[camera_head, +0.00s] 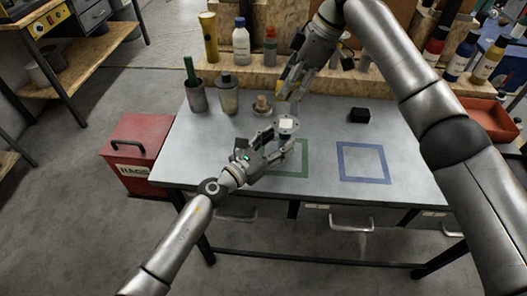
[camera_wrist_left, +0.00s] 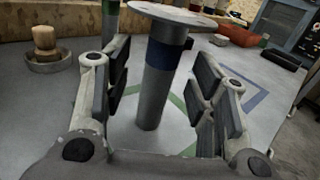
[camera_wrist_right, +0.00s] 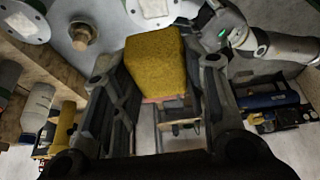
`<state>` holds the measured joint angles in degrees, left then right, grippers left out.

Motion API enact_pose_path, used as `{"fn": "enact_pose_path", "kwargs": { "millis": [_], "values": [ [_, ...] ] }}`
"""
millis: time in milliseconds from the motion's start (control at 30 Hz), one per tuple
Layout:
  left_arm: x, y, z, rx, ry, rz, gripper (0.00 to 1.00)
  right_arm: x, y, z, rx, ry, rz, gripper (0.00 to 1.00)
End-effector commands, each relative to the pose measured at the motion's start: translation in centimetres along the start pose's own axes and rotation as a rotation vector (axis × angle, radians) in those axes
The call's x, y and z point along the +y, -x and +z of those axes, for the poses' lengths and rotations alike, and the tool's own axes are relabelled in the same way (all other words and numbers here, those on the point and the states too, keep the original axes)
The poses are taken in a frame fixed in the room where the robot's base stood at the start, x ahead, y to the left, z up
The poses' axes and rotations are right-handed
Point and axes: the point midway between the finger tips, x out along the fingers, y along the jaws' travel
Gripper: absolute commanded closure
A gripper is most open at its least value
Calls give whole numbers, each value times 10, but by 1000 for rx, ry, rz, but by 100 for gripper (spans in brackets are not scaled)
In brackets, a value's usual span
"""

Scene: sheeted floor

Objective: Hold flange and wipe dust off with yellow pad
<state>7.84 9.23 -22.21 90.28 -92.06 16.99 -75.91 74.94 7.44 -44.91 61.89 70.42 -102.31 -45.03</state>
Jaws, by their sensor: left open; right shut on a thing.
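The flange has a round, pale disc top (camera_head: 286,125) with a whitish patch and an upright grey stem with a blue band. In the left wrist view its stem (camera_wrist_left: 160,85) stands between the fingers of my left gripper (camera_wrist_left: 160,95), which is open around it with gaps on both sides. The left gripper (camera_head: 278,148) also shows in the head view, low over the bench. My right gripper (camera_head: 290,88) is above and behind the flange, shut on the yellow pad (camera_wrist_right: 155,62). The pad is apart from the disc. The disc top also shows in the right wrist view (camera_wrist_right: 152,10).
A green square (camera_head: 304,160) and a blue square (camera_head: 362,180) mark the bench. A wooden knob in a dish (camera_head: 262,106), a cup with a green handle (camera_head: 196,97) and a canister (camera_head: 228,98) stand at the back left. A black block (camera_head: 359,115) lies right.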

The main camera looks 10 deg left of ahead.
Motion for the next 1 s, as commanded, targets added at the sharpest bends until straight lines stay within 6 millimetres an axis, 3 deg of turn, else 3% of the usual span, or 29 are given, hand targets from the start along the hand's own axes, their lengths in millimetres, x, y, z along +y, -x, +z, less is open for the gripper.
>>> {"fn": "enact_pose_path", "kwargs": {
  "millis": [233,600,1000],
  "values": [
    [0,-27,0,-1,1,1,47,0,0,0,0,0,0,79],
    [0,-31,0,0,1,0,47,0,0,0,0,0,0,79],
    [0,-31,0,0,1,0,97,0,0,0,0,0,0,79]
  ]
}}
